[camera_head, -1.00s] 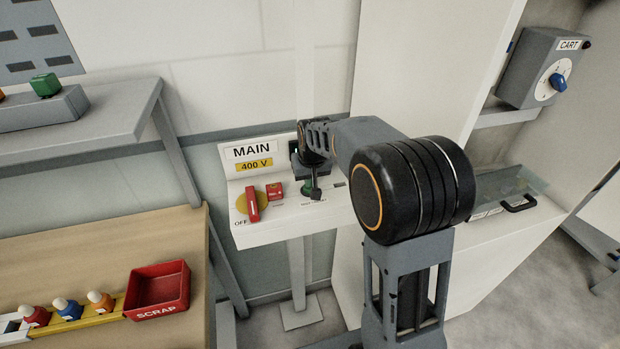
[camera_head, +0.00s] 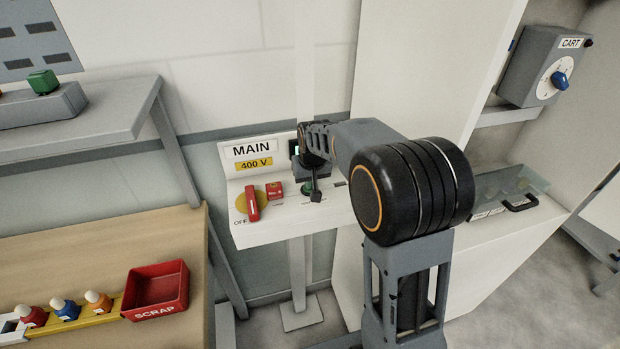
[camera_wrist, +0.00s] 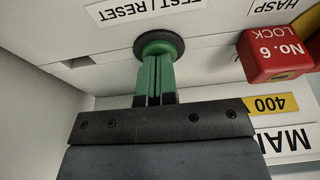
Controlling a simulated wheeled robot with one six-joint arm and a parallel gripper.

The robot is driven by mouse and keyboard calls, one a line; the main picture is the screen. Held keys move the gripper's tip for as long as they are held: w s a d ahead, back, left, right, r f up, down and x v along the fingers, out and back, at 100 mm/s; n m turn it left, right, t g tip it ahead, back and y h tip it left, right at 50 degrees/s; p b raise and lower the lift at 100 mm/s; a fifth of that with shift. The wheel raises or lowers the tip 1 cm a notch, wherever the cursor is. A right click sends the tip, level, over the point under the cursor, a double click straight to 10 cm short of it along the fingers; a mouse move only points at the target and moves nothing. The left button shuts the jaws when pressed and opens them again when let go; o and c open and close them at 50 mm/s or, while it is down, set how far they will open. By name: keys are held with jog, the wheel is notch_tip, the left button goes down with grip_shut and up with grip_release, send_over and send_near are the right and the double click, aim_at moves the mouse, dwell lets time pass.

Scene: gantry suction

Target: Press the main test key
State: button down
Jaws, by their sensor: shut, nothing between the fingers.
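I cannot tell whether the key is pushed in. In the head view my gripper (camera_head: 310,190) points down at the panel beside the red parts, and my arm hides part of the panel's right side.
A red lock block marked No. 6 (camera_wrist: 275,55) is close to the collar. A red handle on a yellow disc (camera_head: 252,205) is left of my gripper. A red scrap tray (camera_head: 157,313) sits on the bench. A CART box (camera_head: 530,75) with a blue knob is at upper right.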

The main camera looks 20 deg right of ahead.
notch_tip(320, 180, up, 4)
jog(key=shift+w+r+p, duration=0.15)
jog(key=shift+p, duration=0.8)
jog(key=b+v, duration=0.1)
jog(key=v, duration=0.8)
jog(key=shift+b, duration=0.35)
jog(key=s+f, duration=0.3)
jog(key=s, duration=0.7)
jog(key=s+f+t, duration=0.1)
jog(key=s+f, duration=0.2)
jog(key=s, duration=0.7)
jog(key=shift+s+f, duration=0.25)
jog(key=shift+f, duration=0.15)
dwell(1.4)
